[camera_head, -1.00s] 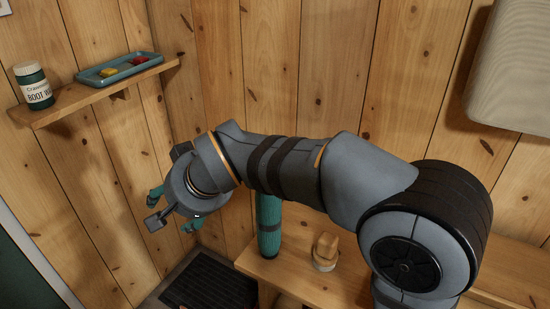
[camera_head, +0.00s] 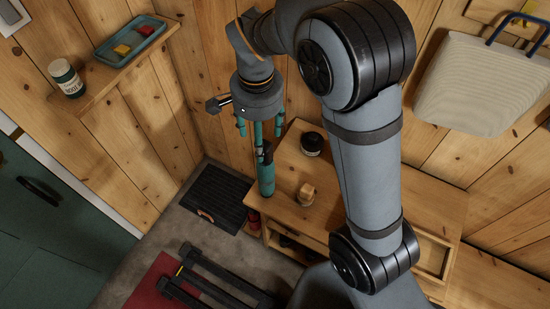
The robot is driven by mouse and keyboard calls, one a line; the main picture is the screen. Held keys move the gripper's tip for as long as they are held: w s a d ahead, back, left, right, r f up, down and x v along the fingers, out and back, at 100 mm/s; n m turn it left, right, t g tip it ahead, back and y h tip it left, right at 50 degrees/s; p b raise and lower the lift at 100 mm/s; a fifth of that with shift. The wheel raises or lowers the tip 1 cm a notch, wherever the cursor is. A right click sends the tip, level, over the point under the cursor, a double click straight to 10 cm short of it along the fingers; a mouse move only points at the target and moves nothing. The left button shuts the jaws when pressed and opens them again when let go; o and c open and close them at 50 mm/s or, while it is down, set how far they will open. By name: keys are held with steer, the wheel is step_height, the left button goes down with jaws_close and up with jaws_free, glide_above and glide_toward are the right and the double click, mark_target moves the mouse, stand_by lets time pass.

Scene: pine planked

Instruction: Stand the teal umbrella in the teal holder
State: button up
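A slim teal upright form (camera_head: 266,181) with dark parts near its top stands at the left end of the wooden bench. I cannot tell where the teal umbrella ends and the teal holder begins in it. My gripper (camera_head: 259,128) points down just above it. Its teal fingers look spread apart, with the outer ones clear of the form on its left and right. The overlap hides whether the middle finger touches the form.
The bench (camera_head: 335,195) also carries a dark round jar (camera_head: 312,144) and a small wooden-topped object (camera_head: 306,194). A wall shelf (camera_head: 135,72) holds a jar (camera_head: 66,78) and a tray (camera_head: 130,43). A black mat (camera_head: 213,197) and dark rack (camera_head: 215,275) lie below.

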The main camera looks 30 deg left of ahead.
mark_target(265, 160)
step_height(265, 160, down, 5)
steer(key=shift+s+d+r, duration=0.1)
steer(key=shift+d, duration=0.05)
steer(key=shift+d+f+p, duration=0.2)
steer(key=shift+f+p, duration=0.25)
steer(key=shift+f, duration=0.05)
step_height(265, 160, down, 4)
steer(key=shift+d+r+p, duration=0.15)
steer(key=shift+r+p, duration=0.05)
steer(key=shift+p, duration=0.5)
steer(key=shift+f, duration=0.45)
steer(key=shift+w, duration=0.2)
steer(key=shift+c, duration=0.5)
jaws_close()
